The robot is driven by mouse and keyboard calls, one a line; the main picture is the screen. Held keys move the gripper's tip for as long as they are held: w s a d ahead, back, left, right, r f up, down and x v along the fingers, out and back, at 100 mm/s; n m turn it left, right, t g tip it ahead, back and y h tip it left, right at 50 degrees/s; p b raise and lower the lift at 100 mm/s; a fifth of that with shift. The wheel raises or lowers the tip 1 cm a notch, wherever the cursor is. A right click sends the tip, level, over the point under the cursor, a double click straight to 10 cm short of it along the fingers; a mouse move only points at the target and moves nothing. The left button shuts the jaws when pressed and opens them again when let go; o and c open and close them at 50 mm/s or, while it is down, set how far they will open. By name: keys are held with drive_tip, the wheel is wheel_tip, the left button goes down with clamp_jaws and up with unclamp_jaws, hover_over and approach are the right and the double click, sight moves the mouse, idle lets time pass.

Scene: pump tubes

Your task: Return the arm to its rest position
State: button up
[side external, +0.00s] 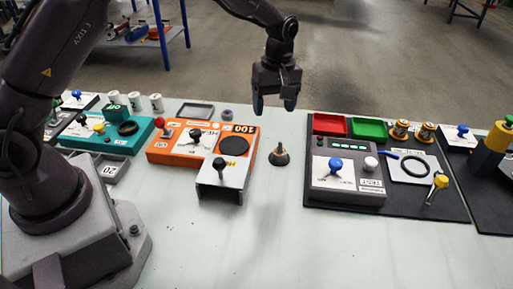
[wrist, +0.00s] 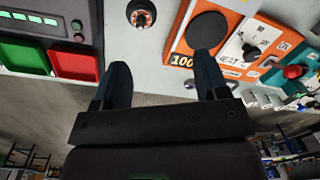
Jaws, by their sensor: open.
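My gripper (side external: 275,104) hangs from the arm above the back of the table, in the side external view. Its fingers point down and are apart, with nothing between them. In the wrist view the two dark blue fingers of my gripper (wrist: 163,90) are spread and empty. A small dark cone-shaped piece on a round base (side external: 280,154) stands on the table below and in front of the gripper. It also shows near the top of the wrist view (wrist: 141,14).
An orange heater unit (side external: 180,143) with a dark round plate stands left of the cone. A dark grey console (side external: 345,183), a red tray (side external: 329,124) and a green tray (side external: 367,128) are on the right. A teal unit (side external: 103,142) is far left. The table's front middle (side external: 262,235) is clear.

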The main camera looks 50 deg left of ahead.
drive_tip(key=s+r+m+t, duration=0.3)
drive_tip(key=s+r+m, duration=0.4)
drive_tip(key=s, duration=0.6)
drive_tip(key=s+r+m+t, duration=0.3)
drive_tip(key=s+r+m, duration=0.4)
drive_tip(key=s+r, duration=0.4)
drive_tip(key=s, duration=0.2)
drive_tip(key=shift+s+r, duration=0.3)
drive_tip(key=shift+r, duration=0.05)
drive_tip(key=shift+c, duration=0.2)
